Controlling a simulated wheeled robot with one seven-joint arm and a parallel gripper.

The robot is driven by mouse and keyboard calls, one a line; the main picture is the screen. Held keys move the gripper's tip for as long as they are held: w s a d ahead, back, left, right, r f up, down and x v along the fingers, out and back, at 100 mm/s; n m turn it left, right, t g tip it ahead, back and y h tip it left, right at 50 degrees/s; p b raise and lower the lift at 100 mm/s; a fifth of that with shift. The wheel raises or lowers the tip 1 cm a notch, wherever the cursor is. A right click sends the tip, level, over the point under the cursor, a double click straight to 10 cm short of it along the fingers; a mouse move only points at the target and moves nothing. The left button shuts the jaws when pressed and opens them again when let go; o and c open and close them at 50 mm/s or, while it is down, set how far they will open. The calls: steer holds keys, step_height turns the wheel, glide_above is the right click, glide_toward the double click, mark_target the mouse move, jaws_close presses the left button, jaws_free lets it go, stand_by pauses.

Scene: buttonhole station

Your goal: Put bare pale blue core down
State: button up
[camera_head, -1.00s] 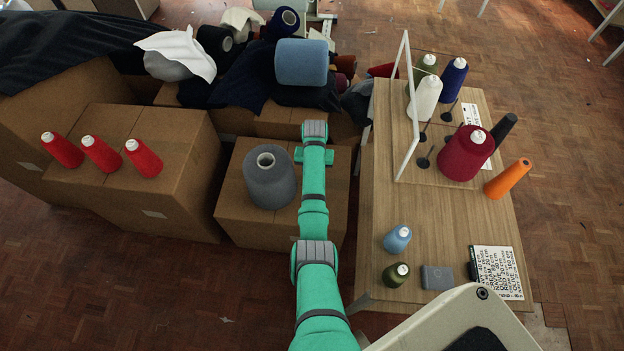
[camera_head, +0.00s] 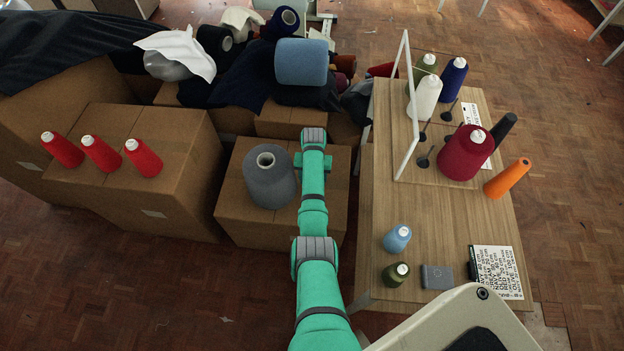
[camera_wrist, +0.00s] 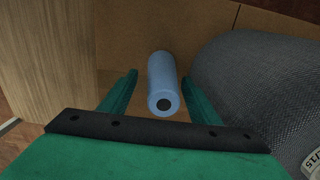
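The bare pale blue core (camera_wrist: 161,80) shows in the wrist view, its round end with a dark hole toward the camera. The cardboard box (camera_head: 232,215) is behind it. My gripper (camera_wrist: 160,77) has one green finger on each side of the core, with narrow gaps visible, so it looks open around it. In the head view my gripper (camera_head: 313,162) is over the right part of the box, and the core is hidden there. Whether the core's far end touches the box is not clear.
A large grey cone (camera_head: 269,178) stands close by on the box, left of my gripper. The wooden table (camera_head: 440,215) is to the right, with a small blue spool (camera_head: 397,239) and other spools. Red cones (camera_head: 101,154) stand on the left box.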

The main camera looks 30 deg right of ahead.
steer(key=shift+a+r, duration=0.1)
step_height(320, 180, up, 12)
steer(key=shift+w, duration=0.1)
stand_by(0.4)
